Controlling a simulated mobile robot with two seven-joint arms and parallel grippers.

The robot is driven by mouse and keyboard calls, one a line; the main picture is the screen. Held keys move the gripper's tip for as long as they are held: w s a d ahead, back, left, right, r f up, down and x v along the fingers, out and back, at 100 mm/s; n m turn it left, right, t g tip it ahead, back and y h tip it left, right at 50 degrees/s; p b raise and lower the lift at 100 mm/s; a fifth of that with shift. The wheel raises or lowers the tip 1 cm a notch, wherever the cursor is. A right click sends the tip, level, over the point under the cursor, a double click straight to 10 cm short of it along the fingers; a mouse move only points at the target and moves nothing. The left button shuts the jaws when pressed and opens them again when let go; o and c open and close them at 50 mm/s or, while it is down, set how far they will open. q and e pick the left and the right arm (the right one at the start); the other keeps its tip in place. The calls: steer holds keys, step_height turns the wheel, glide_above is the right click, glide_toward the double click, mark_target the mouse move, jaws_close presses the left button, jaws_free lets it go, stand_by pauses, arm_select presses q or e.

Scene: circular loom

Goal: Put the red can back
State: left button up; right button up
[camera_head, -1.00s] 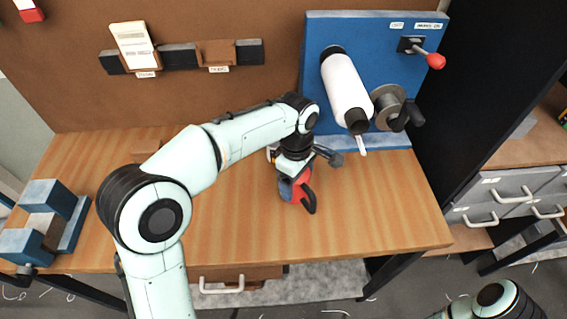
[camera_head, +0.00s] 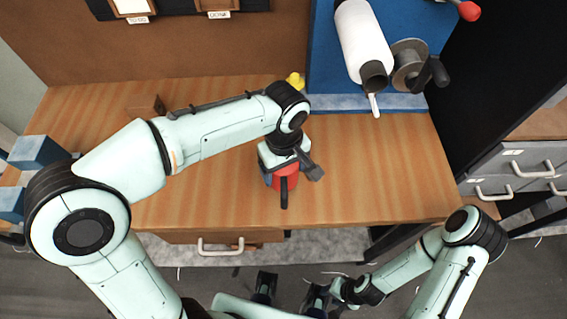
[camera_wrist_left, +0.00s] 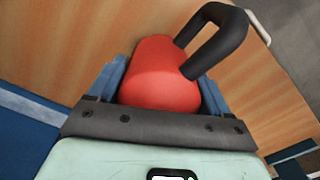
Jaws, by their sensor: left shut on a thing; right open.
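The red can (camera_head: 289,170) has a black handle and is over the front middle of the wooden table. My left gripper (camera_head: 282,178) is shut on it from above. In the left wrist view the red can (camera_wrist_left: 160,75) sits between the blue fingers of my left gripper (camera_wrist_left: 160,88), with its black handle sticking out to the upper right. I cannot tell whether the can touches the table. My right gripper (camera_head: 316,296) is open, low in front of the table, small and partly hard to make out.
A blue panel (camera_head: 325,60) at the back carries a white cylinder (camera_head: 361,40) with a nozzle and a grey spool (camera_head: 408,62). A yellow object (camera_head: 295,80) stands behind my left arm. Blue blocks (camera_head: 38,152) are at the left. The table's right side (camera_head: 390,165) is clear.

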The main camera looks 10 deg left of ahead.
arm_select(q)
steer(key=shift+f+b, duration=0.35)
steer(key=shift+f, duration=0.3)
steer(key=shift+f+b, duration=0.35)
steer(key=shift+f, duration=0.2)
steer(key=o, duration=1.8)
steer(key=shift+c, duration=0.2)
step_height(320, 180, up, 14)
steer(key=p, duration=0.2)
steer(key=shift+f+p, duration=0.25)
steer(key=shift+p, duration=0.1)
